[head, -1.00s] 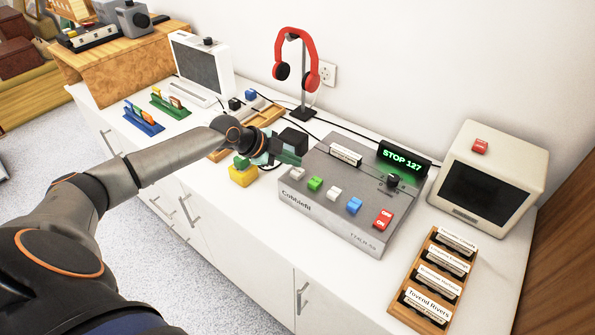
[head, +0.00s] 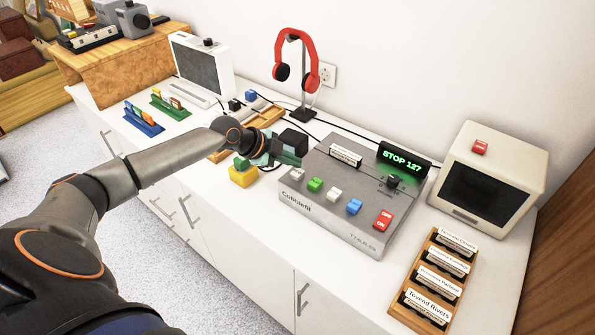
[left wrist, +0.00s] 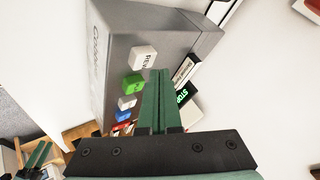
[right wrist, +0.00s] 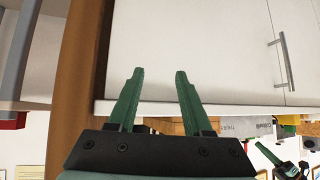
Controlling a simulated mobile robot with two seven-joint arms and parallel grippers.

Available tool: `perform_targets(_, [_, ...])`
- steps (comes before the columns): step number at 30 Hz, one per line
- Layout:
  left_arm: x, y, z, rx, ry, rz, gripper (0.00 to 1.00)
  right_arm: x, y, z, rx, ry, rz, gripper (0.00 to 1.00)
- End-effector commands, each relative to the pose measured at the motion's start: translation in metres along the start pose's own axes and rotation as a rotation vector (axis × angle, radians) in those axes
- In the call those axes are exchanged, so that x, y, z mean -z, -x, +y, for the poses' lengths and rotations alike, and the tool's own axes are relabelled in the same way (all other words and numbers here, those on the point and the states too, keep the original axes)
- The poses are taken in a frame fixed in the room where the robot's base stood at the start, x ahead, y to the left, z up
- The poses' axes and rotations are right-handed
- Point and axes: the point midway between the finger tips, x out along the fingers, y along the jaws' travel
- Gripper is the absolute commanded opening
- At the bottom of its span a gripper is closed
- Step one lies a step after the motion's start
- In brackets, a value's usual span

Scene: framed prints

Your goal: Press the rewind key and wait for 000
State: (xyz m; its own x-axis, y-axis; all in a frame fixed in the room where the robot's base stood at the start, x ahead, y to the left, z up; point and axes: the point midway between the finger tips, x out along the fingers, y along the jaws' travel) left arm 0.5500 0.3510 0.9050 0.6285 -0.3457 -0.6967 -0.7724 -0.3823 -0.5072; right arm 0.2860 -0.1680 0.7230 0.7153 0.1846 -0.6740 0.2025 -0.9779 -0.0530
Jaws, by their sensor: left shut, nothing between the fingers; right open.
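The grey tape deck (head: 350,205) stands on the white counter, with a row of white, green, white, blue and red keys. The rewind key is the white one at the row's left end (head: 297,174); in the left wrist view it is marked "REW" (left wrist: 143,59). The display (head: 402,166) reads "STOP 127" in green. My left gripper (head: 290,158) is shut and empty at the deck's left end. In the left wrist view its fingertips (left wrist: 159,72) appear beside the rewind key; contact cannot be told. My right gripper (right wrist: 154,72) is open and empty, facing cabinet doors.
A small cream monitor (head: 491,180) and a wooden rack of labelled tapes (head: 436,278) stand right of the deck. Red headphones (head: 296,60) hang on a stand behind it. A yellow block (head: 242,176) sits beneath my left wrist. The counter in front of the deck is narrow.

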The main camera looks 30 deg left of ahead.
Motion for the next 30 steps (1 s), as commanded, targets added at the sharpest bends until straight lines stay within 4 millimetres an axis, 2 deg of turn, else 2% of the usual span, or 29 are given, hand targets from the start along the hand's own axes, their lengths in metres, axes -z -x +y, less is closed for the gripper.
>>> perform_targets(30, [-0.0043,-0.006,0.0043,0.0,0.0,0.0,0.0,-0.0049,-0.0046,0.0004,0.0,0.0,0.0,0.5])
